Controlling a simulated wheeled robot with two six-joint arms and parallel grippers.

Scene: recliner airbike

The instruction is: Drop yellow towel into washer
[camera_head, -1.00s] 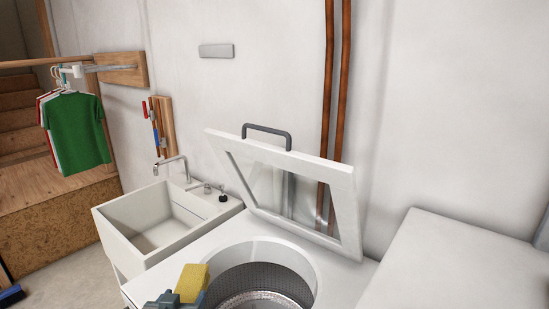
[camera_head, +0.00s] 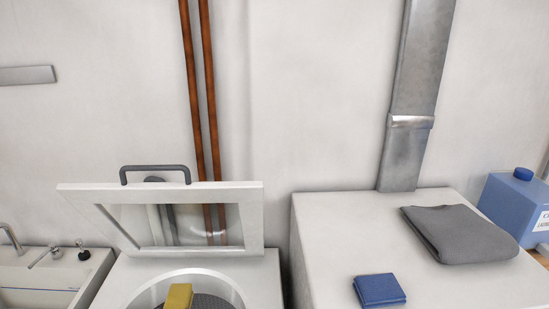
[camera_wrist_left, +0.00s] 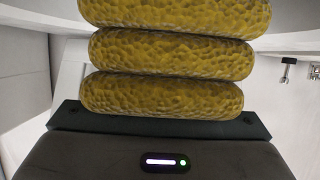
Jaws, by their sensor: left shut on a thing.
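The yellow towel (camera_head: 179,297) is over the round opening of the washer (camera_head: 122,284) at the bottom of the head view. The washer lid (camera_head: 240,193) is up, and the dark perforated drum (camera_head: 214,301) shows behind the towel. In the left wrist view the folded towel (camera_wrist_left: 165,55) fills the upper middle as stacked, rounded layers. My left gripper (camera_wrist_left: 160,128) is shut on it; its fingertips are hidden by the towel. How far the towel is above the drum cannot be told. My right gripper is not in view.
A white-topped surface (camera_head: 330,245) to the right holds a grey folded cloth (camera_head: 460,236) and a blue folded cloth (camera_head: 380,290). A blue jug (camera_head: 512,205) stands at the far right. A sink (camera_head: 40,280) is to the left. Copper pipes (camera_head: 205,90) run behind the lid.

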